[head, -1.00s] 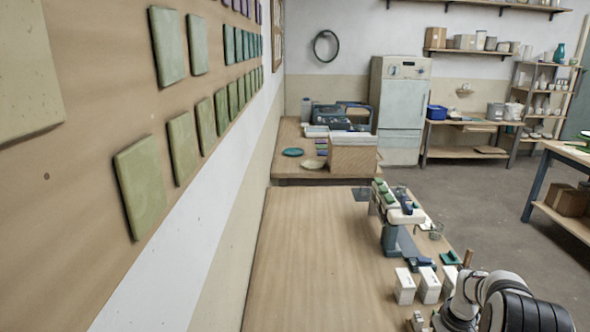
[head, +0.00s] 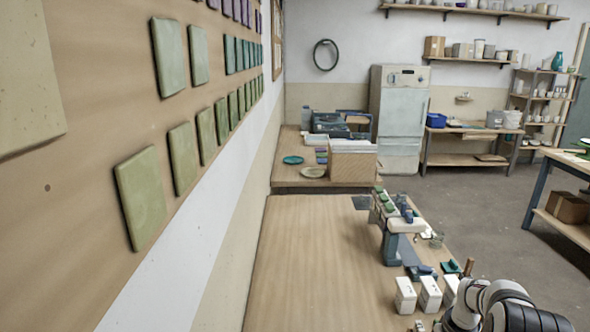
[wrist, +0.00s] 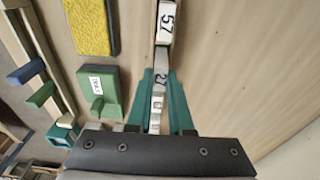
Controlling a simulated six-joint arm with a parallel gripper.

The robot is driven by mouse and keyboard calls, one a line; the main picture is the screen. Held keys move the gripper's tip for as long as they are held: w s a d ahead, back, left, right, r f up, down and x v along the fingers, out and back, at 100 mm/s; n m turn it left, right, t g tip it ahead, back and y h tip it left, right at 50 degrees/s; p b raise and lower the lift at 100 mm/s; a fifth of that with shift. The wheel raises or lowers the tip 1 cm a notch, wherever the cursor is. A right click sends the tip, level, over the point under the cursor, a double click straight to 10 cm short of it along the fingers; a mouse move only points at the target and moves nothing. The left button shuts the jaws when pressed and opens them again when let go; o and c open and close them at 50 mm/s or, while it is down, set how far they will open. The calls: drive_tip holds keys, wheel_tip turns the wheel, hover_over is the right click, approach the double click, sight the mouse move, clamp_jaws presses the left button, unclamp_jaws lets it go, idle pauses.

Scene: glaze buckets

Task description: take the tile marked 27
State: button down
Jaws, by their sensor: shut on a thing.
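The tile marked 27 (wrist: 159,82) shows its pale, numbered edge in the wrist view. Two teal fingers of my gripper (wrist: 160,76) lie on either side of it and are shut on it. A pale tile marked 57 (wrist: 166,22) is just above it in the picture. Another pale numbered edge (wrist: 156,105) shows below it between the fingers, its mark unclear. The dark gripper body hides what lies further down. In the head view my gripper's fingers cannot be made out.
In the wrist view a green holder with a small label (wrist: 98,92) and a yellow sponge-like block (wrist: 90,25) lie to the left. In the head view white blocks (head: 405,296) and a stand with green pieces (head: 391,240) line the table's right side. The table's left part (head: 310,270) is bare.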

wheel_tip(320, 180, up, 6)
drive_tip(key=shift+r, duration=0.1)
idle(0.5)
